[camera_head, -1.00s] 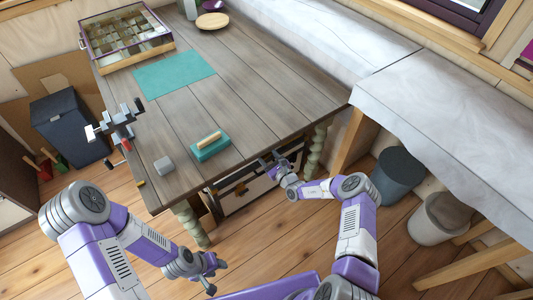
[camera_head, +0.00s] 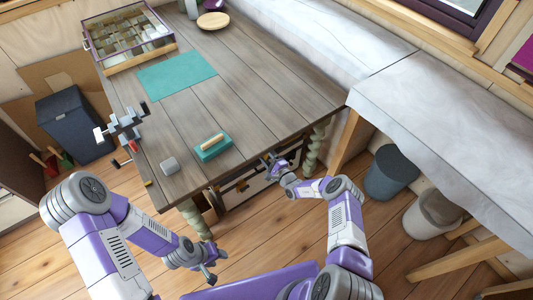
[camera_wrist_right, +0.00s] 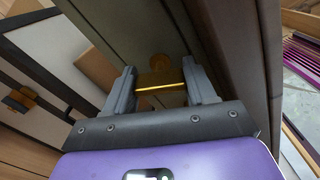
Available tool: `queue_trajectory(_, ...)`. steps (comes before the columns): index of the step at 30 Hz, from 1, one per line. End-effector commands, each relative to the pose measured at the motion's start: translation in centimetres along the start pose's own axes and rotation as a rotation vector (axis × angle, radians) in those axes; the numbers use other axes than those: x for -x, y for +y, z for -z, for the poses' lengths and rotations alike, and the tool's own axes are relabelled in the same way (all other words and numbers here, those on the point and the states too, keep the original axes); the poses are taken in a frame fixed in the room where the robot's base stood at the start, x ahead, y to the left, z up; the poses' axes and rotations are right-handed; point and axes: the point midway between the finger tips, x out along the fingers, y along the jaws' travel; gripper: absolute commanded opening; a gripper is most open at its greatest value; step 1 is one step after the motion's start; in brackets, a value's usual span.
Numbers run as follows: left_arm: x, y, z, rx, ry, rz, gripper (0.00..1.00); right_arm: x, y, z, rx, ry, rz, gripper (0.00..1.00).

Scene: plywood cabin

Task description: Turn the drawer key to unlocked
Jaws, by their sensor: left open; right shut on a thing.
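The brass drawer key (camera_wrist_right: 160,84) shows in the right wrist view, between the fingers of my right gripper (camera_wrist_right: 162,90). Its bow is edge-on, with a bright line across it, and its far end meets a round brass lock plate (camera_wrist_right: 159,61) on the drawer front (camera_wrist_right: 125,28). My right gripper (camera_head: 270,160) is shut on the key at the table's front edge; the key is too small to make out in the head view. My left gripper (camera_head: 210,272) is open and empty above the floor, away from the drawer.
Bins (camera_head: 392,172) stand on the right.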

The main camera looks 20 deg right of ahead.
Motion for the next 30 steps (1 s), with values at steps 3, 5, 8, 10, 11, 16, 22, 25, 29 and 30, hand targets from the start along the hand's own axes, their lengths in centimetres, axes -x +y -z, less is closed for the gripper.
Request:
queue_trajectory(3,0.7,0.3,0.0,0.000,0.000,0.000,0.43,0.0,-0.1,0.0,0.100,0.002,-0.001,0.25)
queue_trajectory(5,1.0,0.4,-0.1,0.000,0.000,0.000,0.43,0.0,-0.1,0.0,0.147,0.002,-0.001,0.25)
queue_trajectory(8,1.3,0.5,-0.1,0.000,0.000,0.000,0.43,0.1,-0.1,0.0,0.217,0.002,-0.002,0.25)
queue_trajectory(10,1.5,0.6,-0.1,0.000,0.000,0.000,0.43,0.0,-0.1,0.1,0.261,0.003,-0.001,0.25)
queue_trajectory(11,1.6,0.6,-0.1,0.000,0.000,0.000,0.43,0.0,-0.1,0.1,0.278,0.003,-0.001,0.25)
queue_trajectory(16,1.9,0.7,-0.1,0.000,0.000,0.000,0.43,0.0,0.0,0.1,0.350,0.002,-0.001,0.25)
queue_trajectory(22,2.1,0.8,-0.1,0.000,0.000,0.000,0.43,0.0,0.0,0.1,0.393,0.002,-0.001,0.25)
queue_trajectory(25,2.1,0.8,-0.1,0.000,0.000,0.000,0.43,0.0,0.0,0.1,0.402,0.002,-0.001,0.25)
queue_trajectory(29,2.1,0.8,-0.1,0.000,0.000,0.000,0.43,0.0,0.0,0.1,0.406,0.002,-0.001,0.25)
queue_trajectory(30,2.1,0.8,-0.1,0.000,0.000,0.000,0.43,0.0,0.0,0.1,0.406,0.002,-0.001,0.25)
